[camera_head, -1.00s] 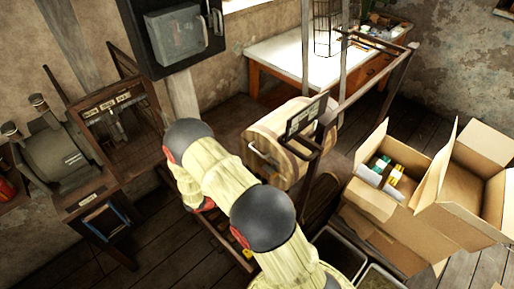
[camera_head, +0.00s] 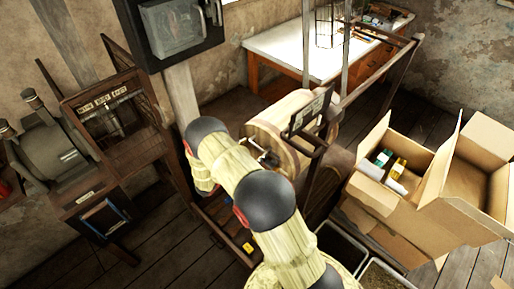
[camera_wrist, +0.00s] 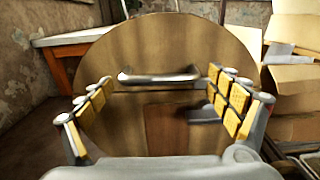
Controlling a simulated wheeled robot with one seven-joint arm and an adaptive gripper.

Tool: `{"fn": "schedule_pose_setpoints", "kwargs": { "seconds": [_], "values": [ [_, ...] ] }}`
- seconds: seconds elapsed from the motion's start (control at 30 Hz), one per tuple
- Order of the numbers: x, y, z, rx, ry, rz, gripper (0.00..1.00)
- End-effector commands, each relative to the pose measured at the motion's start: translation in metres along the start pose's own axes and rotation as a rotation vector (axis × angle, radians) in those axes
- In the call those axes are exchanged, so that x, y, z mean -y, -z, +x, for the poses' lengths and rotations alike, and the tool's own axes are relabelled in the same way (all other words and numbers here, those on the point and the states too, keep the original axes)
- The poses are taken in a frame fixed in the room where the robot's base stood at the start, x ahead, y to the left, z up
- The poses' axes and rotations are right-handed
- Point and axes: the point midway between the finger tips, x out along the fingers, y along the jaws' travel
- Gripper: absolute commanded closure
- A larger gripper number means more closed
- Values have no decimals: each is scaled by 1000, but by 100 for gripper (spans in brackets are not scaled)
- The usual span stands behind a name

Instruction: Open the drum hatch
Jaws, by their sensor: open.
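The wooden drum (camera_head: 282,117) lies on its side in a frame, its round end facing my arm. In the wrist view the drum's round face (camera_wrist: 150,52) fills the middle, with a horizontal metal handle (camera_wrist: 158,77) across it. A seam runs near the handle, and a reddish-brown panel (camera_wrist: 178,130) shows below; the hatch's exact outline is unclear. My gripper (camera_wrist: 160,86) is open, with yellow-padded fingers left and right of the handle, not closed on it. The gap in depth is hard to judge. In the head view my gripper (camera_head: 264,158) is small and dark before the drum face.
A dark sign plate (camera_head: 306,112) and frame bars stand beside the drum. Open cardboard boxes (camera_head: 420,190) stand at the right, a white-topped desk (camera_head: 285,58) behind. A machine on a wooden stand (camera_head: 45,150) is at the left. Open bins (camera_head: 342,246) stand in front.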

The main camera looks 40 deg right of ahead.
Motion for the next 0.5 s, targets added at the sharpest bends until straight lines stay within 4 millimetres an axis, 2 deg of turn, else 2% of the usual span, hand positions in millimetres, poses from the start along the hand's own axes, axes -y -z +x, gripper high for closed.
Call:
{"fn": "schedule_pose_setpoints", "kwargs": {
  "seconds": [0.2,0.5],
  "values": [
    [0,0,19,0,1,0,9],
    [0,0,21,0,0,0,9]
  ]
}}
